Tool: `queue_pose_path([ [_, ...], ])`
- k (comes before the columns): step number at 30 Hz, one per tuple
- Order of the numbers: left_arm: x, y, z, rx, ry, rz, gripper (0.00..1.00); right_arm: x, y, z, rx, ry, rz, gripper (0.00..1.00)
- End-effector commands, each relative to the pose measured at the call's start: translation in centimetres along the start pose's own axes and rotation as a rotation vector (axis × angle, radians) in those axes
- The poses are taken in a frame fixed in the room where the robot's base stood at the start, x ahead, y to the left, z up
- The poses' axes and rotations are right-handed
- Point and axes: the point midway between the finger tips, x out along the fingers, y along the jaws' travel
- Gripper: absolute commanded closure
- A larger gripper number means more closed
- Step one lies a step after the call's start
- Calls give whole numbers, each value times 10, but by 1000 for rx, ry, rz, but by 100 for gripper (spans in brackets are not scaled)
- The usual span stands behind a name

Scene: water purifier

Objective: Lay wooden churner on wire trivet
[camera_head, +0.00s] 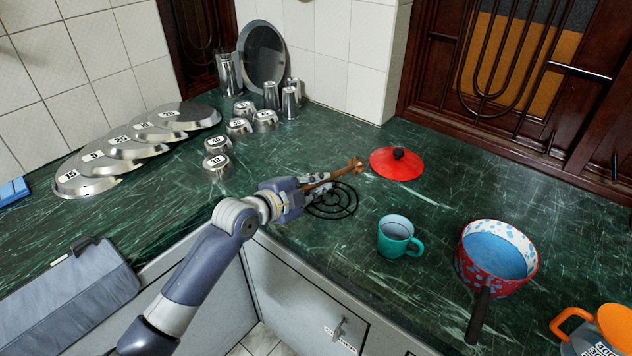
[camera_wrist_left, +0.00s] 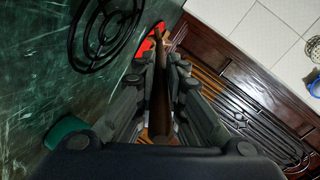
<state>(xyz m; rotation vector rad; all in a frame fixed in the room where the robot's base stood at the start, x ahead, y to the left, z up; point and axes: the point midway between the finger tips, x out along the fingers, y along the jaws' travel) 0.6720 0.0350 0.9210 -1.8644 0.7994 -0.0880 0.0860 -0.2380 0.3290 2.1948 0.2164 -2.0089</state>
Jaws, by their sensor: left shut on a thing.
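My left gripper (camera_head: 308,189) is shut on the wooden churner (camera_head: 345,171), a brown stick with a flared head. In the head view the churner points to the right and slightly up, toward the red lid. The black wire trivet (camera_head: 333,211) lies flat on the green counter, just below and partly behind the gripper and churner. In the left wrist view the churner (camera_wrist_left: 160,98) runs between the fingers, and the trivet (camera_wrist_left: 98,38) shows to the left of it. The churner appears raised above the counter; its exact height is unclear. My right gripper is not in view.
A red lid (camera_head: 397,163) lies just right of the churner's head. A teal mug (camera_head: 398,238) and a red speckled pan (camera_head: 492,268) stand to the right. Several metal cups (camera_head: 218,167) and numbered plates (camera_head: 85,187) are at the left. An orange item (camera_head: 607,325) is at the right corner.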

Motion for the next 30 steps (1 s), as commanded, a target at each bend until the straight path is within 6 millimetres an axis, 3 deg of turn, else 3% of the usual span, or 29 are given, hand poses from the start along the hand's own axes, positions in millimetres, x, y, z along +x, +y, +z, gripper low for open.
queue_pose_path([
  [10,1,4,2,1,0,-1,100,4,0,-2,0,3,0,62],
  [12,1,4,2,1,0,-1,79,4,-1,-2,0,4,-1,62],
  [14,1,4,2,1,0,0,67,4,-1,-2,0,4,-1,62],
  [21,1,4,2,1,0,0,67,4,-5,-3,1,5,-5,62],
  [25,1,4,2,1,0,0,47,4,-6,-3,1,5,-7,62],
  [30,1,4,2,1,0,0,47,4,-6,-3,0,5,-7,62],
])
